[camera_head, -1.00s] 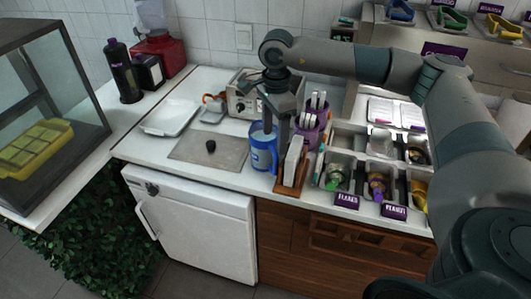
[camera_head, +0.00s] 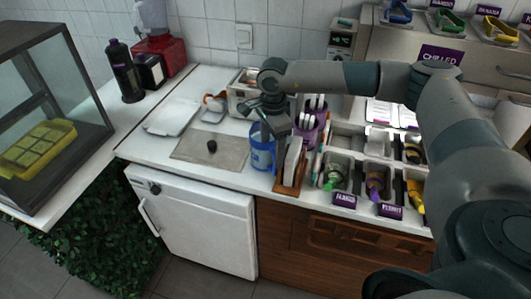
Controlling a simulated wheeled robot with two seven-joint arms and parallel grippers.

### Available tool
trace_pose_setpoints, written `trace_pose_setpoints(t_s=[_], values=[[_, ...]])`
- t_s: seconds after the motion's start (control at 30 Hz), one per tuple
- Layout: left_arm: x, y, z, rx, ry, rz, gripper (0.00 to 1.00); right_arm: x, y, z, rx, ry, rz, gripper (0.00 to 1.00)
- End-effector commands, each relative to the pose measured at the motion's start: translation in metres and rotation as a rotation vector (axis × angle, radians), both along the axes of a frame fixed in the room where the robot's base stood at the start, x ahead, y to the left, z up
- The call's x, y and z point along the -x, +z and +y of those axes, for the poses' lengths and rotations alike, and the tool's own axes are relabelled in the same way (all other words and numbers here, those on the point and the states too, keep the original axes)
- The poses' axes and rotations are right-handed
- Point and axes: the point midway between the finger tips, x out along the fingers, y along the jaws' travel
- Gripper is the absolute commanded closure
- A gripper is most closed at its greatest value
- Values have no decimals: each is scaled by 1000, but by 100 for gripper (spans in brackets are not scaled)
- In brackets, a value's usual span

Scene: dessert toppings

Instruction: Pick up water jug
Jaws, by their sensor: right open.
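The blue water jug (camera_head: 262,155) stands upright on the white counter, right of a grey mat. My right gripper (camera_head: 272,125) is at the top of the jug, pointing down, and partly covers its rim. The right gripper is open; its fingers are small and dark here, and I cannot tell whether they touch the jug. My left gripper is not in view.
A grey mat (camera_head: 190,151) with a small black object lies left of the jug. A wooden holder (camera_head: 286,186) and a purple container (camera_head: 312,134) crowd its right side. Topping bins (camera_head: 341,168) stand further right. A white tray (camera_head: 165,120) lies at the back left.

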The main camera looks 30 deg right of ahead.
Motion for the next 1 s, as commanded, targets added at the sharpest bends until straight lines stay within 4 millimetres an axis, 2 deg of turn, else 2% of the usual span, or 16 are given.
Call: trace_pose_setpoints(t_s=[0.43, 0.47, 0.7, 1.0], values=[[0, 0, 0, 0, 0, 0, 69, 0, -1, 0, 0, 0, -1, 38], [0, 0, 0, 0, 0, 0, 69, 0, -1, 0, 0, 1, -1, 41], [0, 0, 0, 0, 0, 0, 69, 0, -1, 0, 0, 1, 0, 98], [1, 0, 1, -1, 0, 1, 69, -1, 1, 1, 0, 1, -4, 100]])
